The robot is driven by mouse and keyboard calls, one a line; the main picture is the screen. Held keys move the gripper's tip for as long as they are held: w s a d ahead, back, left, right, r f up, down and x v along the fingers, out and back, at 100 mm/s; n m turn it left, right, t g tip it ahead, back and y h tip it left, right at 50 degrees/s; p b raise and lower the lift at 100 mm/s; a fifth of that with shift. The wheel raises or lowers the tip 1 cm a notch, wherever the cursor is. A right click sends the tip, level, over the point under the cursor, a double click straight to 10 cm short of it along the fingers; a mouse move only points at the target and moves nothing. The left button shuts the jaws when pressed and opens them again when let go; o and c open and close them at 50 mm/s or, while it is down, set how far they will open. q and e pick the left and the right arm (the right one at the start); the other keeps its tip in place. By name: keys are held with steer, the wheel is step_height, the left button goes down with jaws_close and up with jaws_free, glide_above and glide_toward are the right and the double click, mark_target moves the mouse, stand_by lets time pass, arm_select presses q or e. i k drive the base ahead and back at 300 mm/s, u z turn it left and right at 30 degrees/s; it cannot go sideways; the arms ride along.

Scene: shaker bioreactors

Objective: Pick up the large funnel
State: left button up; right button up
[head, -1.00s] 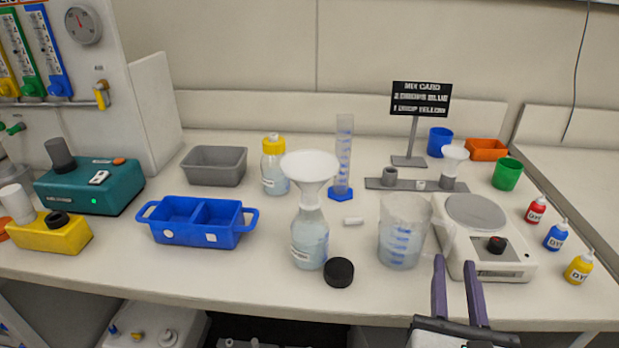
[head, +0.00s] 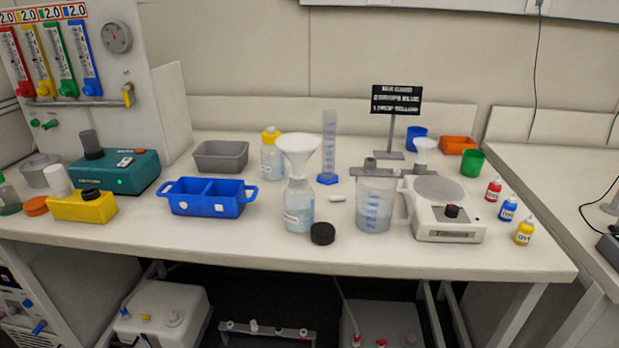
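The large white funnel (head: 299,148) sits upright in the neck of a clear bottle (head: 298,205) that holds pale blue liquid, near the middle of the bench. A smaller white funnel (head: 424,150) stands at the back right on a grey holder (head: 385,171). Neither of my grippers is in view.
A black cap (head: 322,233) lies in front of the bottle. A beaker (head: 375,205) and a scale (head: 447,222) stand to its right, a blue two-part tray (head: 205,208) to its left. A measuring cylinder (head: 328,150) and a yellow-capped bottle (head: 271,158) stand behind. The bench's front strip is clear.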

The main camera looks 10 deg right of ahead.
mark_target(298, 147)
steer(key=z, duration=1.15)
steer(key=i, duration=0.4)
steer(key=u, duration=0.85)
